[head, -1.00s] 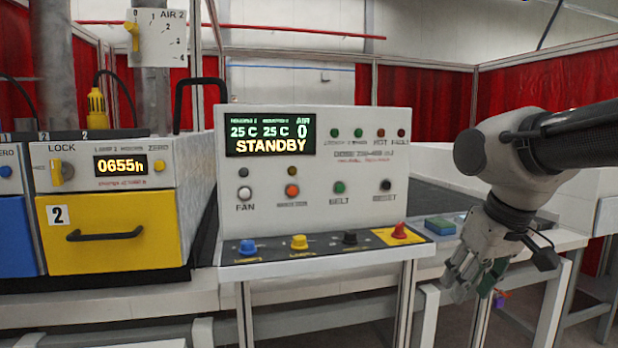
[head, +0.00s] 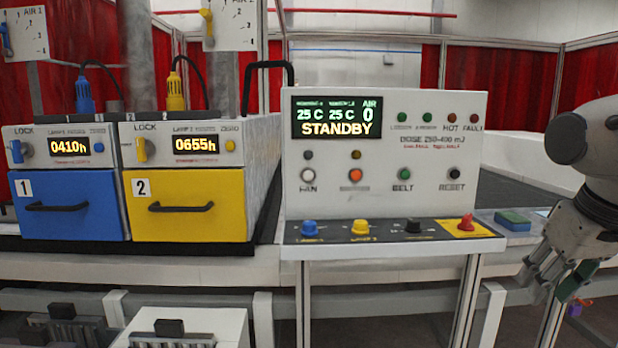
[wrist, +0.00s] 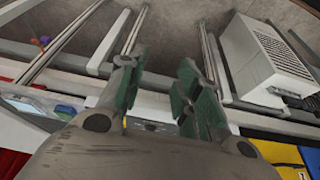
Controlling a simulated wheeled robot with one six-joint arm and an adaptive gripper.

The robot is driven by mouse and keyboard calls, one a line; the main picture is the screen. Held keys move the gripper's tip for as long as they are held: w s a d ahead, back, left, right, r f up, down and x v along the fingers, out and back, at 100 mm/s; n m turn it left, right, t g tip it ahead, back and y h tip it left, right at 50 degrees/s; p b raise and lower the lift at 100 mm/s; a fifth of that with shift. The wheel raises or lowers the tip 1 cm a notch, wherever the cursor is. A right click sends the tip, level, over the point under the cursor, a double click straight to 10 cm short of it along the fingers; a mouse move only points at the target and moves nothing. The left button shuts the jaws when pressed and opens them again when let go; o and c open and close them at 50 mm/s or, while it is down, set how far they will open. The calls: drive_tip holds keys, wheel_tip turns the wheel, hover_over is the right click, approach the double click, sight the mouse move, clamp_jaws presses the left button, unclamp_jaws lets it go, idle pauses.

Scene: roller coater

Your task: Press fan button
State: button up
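The white fan button (head: 307,174) is on the left of the control panel (head: 450,130), above the label FAN. A small dark lamp sits above the button. The panel display (head: 337,117) reads STANDBY, 25 C, 25 C and AIR 0. My gripper (head: 556,284) is low at the right edge of the head view, right of the panel and apart from it. In the wrist view its two green-padded fingers (wrist: 160,92) are spread, with nothing between them.
Orange, green belt and black reset buttons share the panel's row. Knobs and a red control (head: 466,222) line the ledge below. Blue (head: 70,220) and yellow (head: 185,222) lamp drawers stand at left. A green-blue block (head: 513,221) lies right of the panel.

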clamp_jaws()
idle(1.1)
